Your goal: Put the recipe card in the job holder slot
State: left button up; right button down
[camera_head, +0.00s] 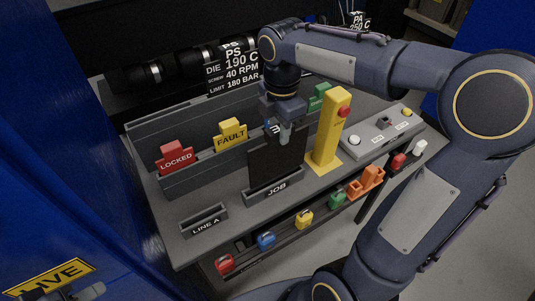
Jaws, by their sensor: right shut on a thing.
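My right gripper (286,134) points down above the desk and is shut on the recipe card (276,165), a dark upright panel. Its fingers cover part of the card's top edge, where a light mark shows. The card's lower edge meets the grey holder marked JOB (273,190); whether it sits inside the slot or just behind the front wall I cannot tell. My left gripper is not clearly in view.
A yellow post (328,130) with a red button stands close right of the card. Red LOCKED (175,158) and yellow FAULT (231,135) tags stand behind left. The LINE A holder (204,220) is front left. A button box (380,131) is at right. Coloured pieces line the lower front rail.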

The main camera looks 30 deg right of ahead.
aim_at(276, 149)
jog(key=shift+w+a+f, duration=0.2)
jog(key=shift+a+f, duration=0.05)
jog(key=shift+f, duration=0.25)
jog(key=shift+w+a+f, duration=0.2)
jog(key=shift+a+f, duration=0.05)
jog(key=shift+f, duration=0.2)
jog(key=shift+s+d+f, duration=0.1)
jog(key=shift+d+f, duration=0.05)
jog(key=shift+f, duration=1.1)
jog(key=shift+s+d+f, duration=0.1)
jog(key=shift+f, duration=1.25)
jog(key=shift+f, duration=0.15)
jog(key=c, duration=1.2)
grip_release()
jog(key=shift+o, duration=0.2)
